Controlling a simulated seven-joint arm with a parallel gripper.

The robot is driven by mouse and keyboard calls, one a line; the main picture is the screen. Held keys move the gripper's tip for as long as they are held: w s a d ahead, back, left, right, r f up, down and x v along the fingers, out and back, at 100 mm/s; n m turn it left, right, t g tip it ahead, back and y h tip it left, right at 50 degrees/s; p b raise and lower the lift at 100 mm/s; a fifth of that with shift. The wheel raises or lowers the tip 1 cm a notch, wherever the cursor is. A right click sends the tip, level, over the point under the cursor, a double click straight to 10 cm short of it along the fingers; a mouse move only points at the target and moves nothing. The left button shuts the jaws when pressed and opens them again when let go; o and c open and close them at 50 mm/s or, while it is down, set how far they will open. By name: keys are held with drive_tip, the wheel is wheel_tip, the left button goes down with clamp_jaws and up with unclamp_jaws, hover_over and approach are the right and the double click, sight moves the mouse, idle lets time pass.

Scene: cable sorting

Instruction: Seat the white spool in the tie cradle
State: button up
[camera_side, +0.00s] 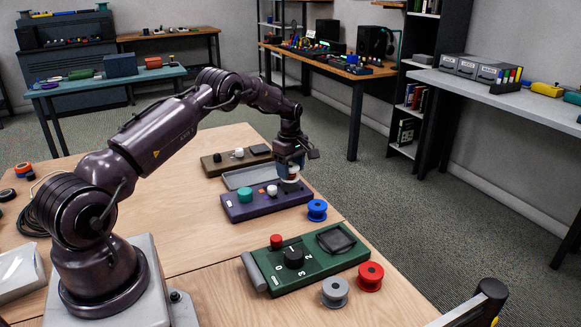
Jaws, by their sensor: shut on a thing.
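The spool is small and partly hidden by the fingers. It is at or just above the panel; I cannot tell whether it touches. The tie cradle cannot be made out for certain; the panel's end under the spool is mostly hidden. The panel also carries a teal round knob (245,195) and a small pale knob (272,191).
A blue spool (317,210) stands right of the purple panel. A green panel (300,269) with a dial lies in front, with red (370,276) and grey (335,292) spools beside it. A grey tray (240,178) and brown panel (215,166) lie behind.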

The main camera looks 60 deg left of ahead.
drive_tip(key=shift+f, duration=0.15)
drive_tip(key=shift+f, duration=0.5)
drive_tip(key=shift+f, duration=0.3)
drive_tip(key=shift+f, duration=0.3)
idle(0.4)
drive_tip(key=o, duration=1.4)
drive_tip(key=shift+f, duration=0.1)
drive_tip(key=shift+c, duration=0.2)
drive_tip(key=shift+r, duration=3.55)
